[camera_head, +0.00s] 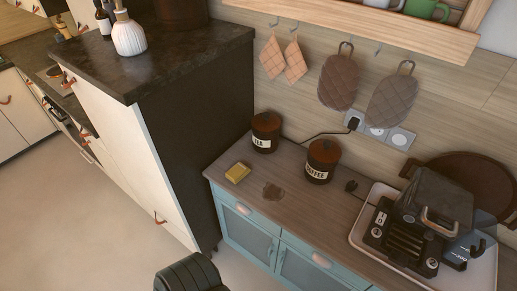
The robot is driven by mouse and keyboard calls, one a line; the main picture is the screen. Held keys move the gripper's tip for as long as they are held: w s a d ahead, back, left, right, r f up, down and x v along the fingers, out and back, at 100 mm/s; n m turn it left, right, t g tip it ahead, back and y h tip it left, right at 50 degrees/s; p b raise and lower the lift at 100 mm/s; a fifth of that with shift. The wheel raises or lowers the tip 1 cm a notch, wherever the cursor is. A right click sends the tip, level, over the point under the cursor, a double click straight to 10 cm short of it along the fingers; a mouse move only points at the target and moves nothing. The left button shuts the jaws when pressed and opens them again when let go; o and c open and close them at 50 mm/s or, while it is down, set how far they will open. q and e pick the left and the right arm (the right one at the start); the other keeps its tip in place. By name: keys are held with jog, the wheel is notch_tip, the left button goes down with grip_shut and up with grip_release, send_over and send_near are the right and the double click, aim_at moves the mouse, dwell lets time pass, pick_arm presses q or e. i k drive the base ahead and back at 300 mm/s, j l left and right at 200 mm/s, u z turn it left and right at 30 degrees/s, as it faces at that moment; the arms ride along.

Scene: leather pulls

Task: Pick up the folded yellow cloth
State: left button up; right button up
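The folded yellow cloth (238,172) is a small, thick yellow block lying flat on the wooden top of the blue cabinet (315,215), near its left end and front edge. Nothing covers it. Neither my left nor my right gripper shows in the head view.
The tea canister (266,132) and coffee canister (322,161) stand behind. A tray (364,243) holding a dark machine (428,222) is at right. A tall dark counter side (190,140) rises left of the cloth.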

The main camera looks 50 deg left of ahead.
aim_at(237, 173)
jog(key=u, duration=1.9)
